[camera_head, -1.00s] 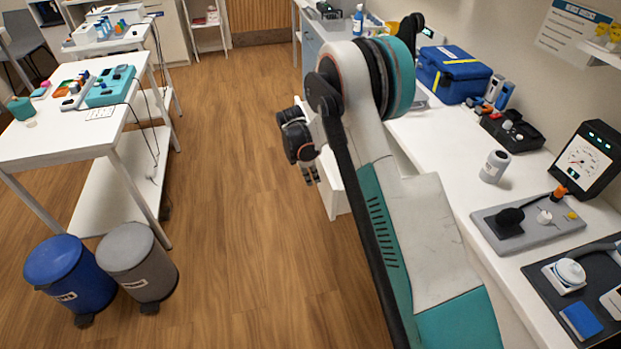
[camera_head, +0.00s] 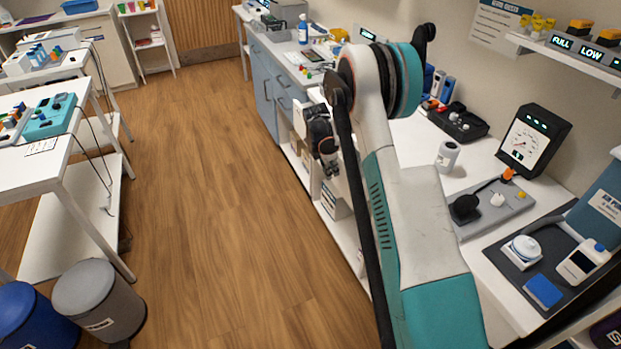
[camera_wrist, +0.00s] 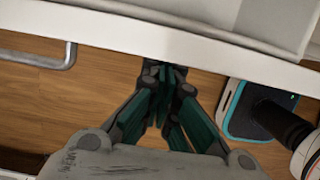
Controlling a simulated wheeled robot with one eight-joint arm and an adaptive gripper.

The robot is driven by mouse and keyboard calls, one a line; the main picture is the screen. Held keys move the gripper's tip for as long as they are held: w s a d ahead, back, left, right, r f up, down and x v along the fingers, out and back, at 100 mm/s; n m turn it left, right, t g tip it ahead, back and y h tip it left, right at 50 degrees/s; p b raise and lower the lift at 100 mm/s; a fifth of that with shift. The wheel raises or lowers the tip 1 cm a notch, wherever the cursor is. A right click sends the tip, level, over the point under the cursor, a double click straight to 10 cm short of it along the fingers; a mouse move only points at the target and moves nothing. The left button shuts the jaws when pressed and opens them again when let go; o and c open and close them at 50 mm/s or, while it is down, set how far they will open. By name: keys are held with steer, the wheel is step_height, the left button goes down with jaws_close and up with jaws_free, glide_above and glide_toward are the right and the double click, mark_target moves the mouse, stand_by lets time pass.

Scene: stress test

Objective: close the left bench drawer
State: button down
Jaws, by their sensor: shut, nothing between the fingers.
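A white front edge (camera_wrist: 200,47) crosses the top of the wrist view at a slant, with a grey bar handle (camera_wrist: 50,60) at its left. It looks like the drawer's front, but I cannot tell whether that is the left bench drawer or how far out it stands. My gripper (camera_wrist: 167,75) is shut and empty, its fingertips at the edge's near side, right of the handle; contact is unclear. In the head view my gripper (camera_head: 331,172) hangs beside the white bench (camera_head: 405,130), and my arm hides most of the bench front there.
Blue-grey cabinets (camera_head: 265,90) continue along the far bench. Open shelves with boxes (camera_head: 335,200) lie below the gripper. A grey bin (camera_head: 98,298) and a blue bin (camera_head: 25,318) stand at lower left by a white table (camera_head: 40,150). The wooden floor (camera_head: 210,180) between is clear.

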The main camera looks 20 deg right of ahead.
steer(key=d, duration=0.8)
